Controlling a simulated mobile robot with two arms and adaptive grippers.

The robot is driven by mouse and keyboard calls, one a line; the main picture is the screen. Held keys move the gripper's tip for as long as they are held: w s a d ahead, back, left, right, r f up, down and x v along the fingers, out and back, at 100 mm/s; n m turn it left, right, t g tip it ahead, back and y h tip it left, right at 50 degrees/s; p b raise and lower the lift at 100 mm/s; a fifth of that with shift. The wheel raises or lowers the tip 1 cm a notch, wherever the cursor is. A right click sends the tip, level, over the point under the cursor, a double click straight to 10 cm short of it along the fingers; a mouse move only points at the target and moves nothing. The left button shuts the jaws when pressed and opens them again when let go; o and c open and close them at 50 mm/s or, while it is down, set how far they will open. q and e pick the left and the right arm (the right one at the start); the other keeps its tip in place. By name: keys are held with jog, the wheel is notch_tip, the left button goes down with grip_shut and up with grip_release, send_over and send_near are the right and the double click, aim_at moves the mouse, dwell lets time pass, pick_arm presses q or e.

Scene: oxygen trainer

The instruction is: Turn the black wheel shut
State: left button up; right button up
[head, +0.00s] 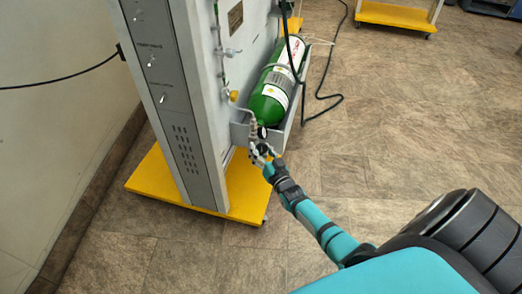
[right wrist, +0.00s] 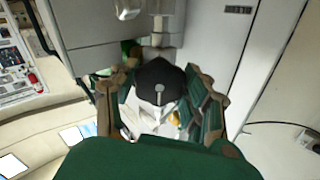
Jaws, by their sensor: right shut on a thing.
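The black wheel (right wrist: 160,82) shows in the right wrist view as a dark round knob with a light mark on its face, between the two fingers of my right gripper (right wrist: 160,100). In the head view my right gripper (head: 262,152) is at the lower end of the green cylinder (head: 272,98), shut on the wheel, which is small and mostly hidden there. The cylinder has white labels and lies tilted in a grey tray. My left gripper is not in view.
A tall grey trainer panel (head: 165,90) stands left of the gripper on a yellow base (head: 245,195). A black hose (head: 325,98) hangs by the cylinder's right side. The tiled floor (head: 410,130) to the right is clear.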

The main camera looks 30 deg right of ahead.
jog(key=shift+f, duration=0.15)
jog(key=o, duration=1.2)
jog(key=shift+c, duration=0.2)
jog(key=s+a, duration=0.1)
jog(key=s, duration=1.1)
jog(key=shift+a, duration=0.25)
